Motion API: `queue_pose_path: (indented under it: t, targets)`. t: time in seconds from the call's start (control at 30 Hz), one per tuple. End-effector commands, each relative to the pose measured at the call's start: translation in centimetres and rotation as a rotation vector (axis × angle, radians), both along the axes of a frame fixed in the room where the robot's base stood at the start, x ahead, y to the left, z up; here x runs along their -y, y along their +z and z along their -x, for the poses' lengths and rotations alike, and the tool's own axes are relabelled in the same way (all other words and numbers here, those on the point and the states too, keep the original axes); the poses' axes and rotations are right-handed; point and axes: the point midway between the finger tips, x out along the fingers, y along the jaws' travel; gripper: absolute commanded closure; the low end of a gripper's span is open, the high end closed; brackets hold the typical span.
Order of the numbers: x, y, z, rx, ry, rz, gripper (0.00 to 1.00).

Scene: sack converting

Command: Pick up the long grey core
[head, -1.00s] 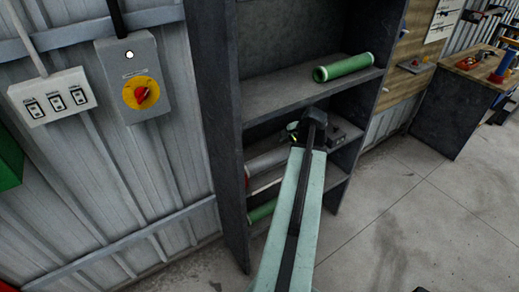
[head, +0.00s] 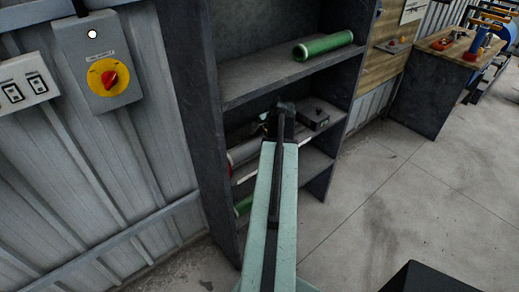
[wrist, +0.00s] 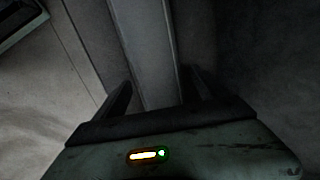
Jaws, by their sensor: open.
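The long grey core (head: 243,151) lies on the middle shelf of the dark rack in the head view, with a red end towards the left. My arm hides its right part. My gripper (wrist: 158,88) is open at that shelf; in the head view its fingers are mostly hidden behind my arm. In the wrist view a long pale grey strip (wrist: 145,45), which looks like the core, runs away between the two dark fingers. I cannot tell whether either finger touches it.
The dark rack (head: 199,130) has side walls and shelves close around my gripper. A green roll (head: 323,46) lies on the shelf above, another green roll (head: 243,205) below. A dark box (head: 313,116) sits right of my gripper.

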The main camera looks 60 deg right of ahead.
Motion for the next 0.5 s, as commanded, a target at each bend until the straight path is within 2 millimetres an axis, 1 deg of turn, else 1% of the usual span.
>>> queue_pose_path:
  t: [0.03,0.17,0.2,0.27,0.3,0.37,0.4,0.5]
  targets:
    - [0.04,-0.39,-0.13,0.000,0.000,0.000,0.17]
    - [0.00,-0.07,-0.11,0.000,0.000,0.000,0.17]
    - [0.00,-0.05,-0.10,0.000,0.000,0.000,0.19]
    - [-0.01,-0.05,-0.10,0.000,0.000,0.000,0.36]
    - [-0.01,-0.05,-0.10,0.000,0.000,0.000,0.47]
    - [-0.01,-0.05,-0.11,0.000,0.000,-0.001,0.64]
    - [-0.01,-0.05,-0.11,0.000,0.000,-0.001,0.75]
    - [-0.02,-0.04,-0.13,0.000,0.000,-0.001,1.00]
